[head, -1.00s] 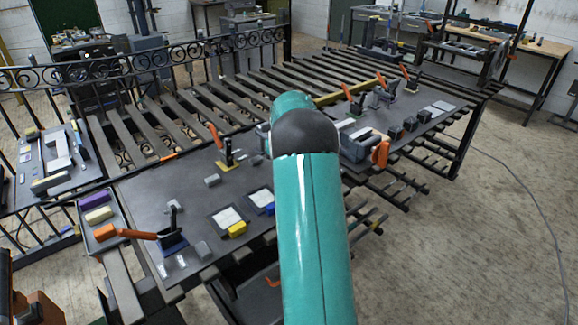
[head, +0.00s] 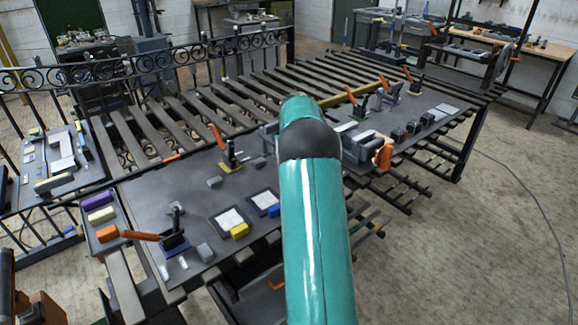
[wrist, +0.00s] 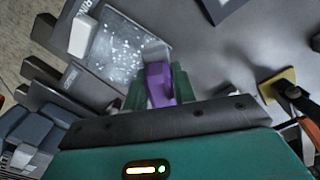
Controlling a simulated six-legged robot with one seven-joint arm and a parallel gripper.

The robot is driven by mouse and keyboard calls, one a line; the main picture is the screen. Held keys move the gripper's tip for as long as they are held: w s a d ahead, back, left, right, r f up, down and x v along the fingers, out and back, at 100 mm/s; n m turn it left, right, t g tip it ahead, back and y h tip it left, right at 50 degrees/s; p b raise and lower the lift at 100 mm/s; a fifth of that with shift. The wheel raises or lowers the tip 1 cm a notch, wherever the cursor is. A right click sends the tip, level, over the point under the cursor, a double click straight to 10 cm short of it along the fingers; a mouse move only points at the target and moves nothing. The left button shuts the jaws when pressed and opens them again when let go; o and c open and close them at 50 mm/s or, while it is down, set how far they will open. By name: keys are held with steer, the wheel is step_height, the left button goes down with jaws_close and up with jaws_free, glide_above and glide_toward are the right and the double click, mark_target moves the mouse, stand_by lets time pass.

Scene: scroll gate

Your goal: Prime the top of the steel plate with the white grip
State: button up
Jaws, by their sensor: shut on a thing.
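In the wrist view my gripper (wrist: 158,86) has dark green fingers closed on a purple grip (wrist: 157,78). A grey block (wrist: 155,50) sits at the far end of this grip. Beside it, to the left, lies a grey plate speckled with white (wrist: 118,52), with partly hidden lettering on its border. I cannot tell whether the grey block touches it. A white block (wrist: 82,36) stands at that plate's left edge. In the head view my arm hides the gripper. A white grip (head: 100,215) lies in a tray at the left. I cannot tell which piece is the steel plate.
The dark bench top (head: 150,205) holds an orange-handled clamp (head: 228,150), a yellow block (head: 240,231) and white-centred panels (head: 228,220). More clamps and blocks stand at the back right. Bars of a slatted rack (head: 200,115) lie behind. Bare bench shows at the left.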

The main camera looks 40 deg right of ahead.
steer(key=shift+s+d+f, duration=0.1)
steer(key=shift+s+d, duration=0.05)
steer(key=shift+d, duration=1.6)
steer(key=shift+s+d+f, duration=0.1)
steer(key=shift+s+d, duration=0.05)
steer(key=shift+d, duration=1.6)
steer(key=shift+r, duration=3.05)
step_height(320, 180, up, 3)
steer(key=shift+s, duration=0.1)
